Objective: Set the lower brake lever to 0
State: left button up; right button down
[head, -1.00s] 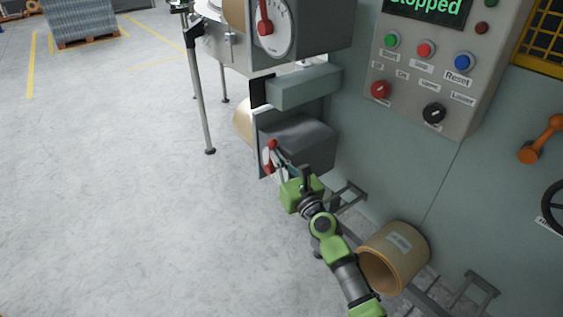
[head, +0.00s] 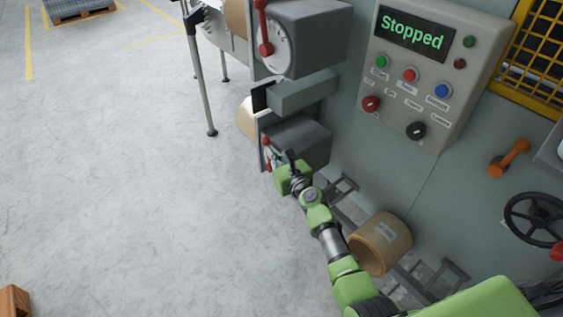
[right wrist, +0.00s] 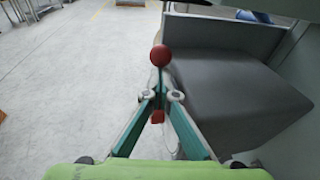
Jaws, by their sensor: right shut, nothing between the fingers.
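The lower brake lever (head: 265,141) has a red ball knob and stands on a white dial face at the left side of the lower grey brake box (head: 302,142). The knob is up. In the right wrist view the red knob (right wrist: 160,55) is just beyond the fingertips, and a red part shows lower, between the fingers. My right gripper (head: 279,158) is shut and empty, close beside the lever; its fingertips (right wrist: 161,96) overlap the lever in view. I cannot tell whether they touch. The dial's marks are too small or hidden to read. My left gripper is out of view.
The upper brake lever (head: 264,30) is on a larger dial above. A control panel (head: 435,70) reading "Stopped" is on the machine wall. A tan roll (head: 380,243) lies beside my right arm.

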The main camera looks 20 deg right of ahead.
jog(key=shift+w+a+r+b, duration=0.15)
jog(key=shift+w+a, duration=0.05)
jog(key=shift+w, duration=0.35)
jog(key=shift+w+a+r+b, duration=0.15)
jog(key=shift+w, duration=0.4)
jog(key=shift+w+a+f+b, duration=0.25)
jog(key=shift+w+b, duration=0.15)
jog(key=shift+w, duration=0.25)
jog(key=shift+w+a+f+b, duration=0.25)
jog(key=shift+w+b, duration=0.15)
jog(key=shift+w, duration=0.2)
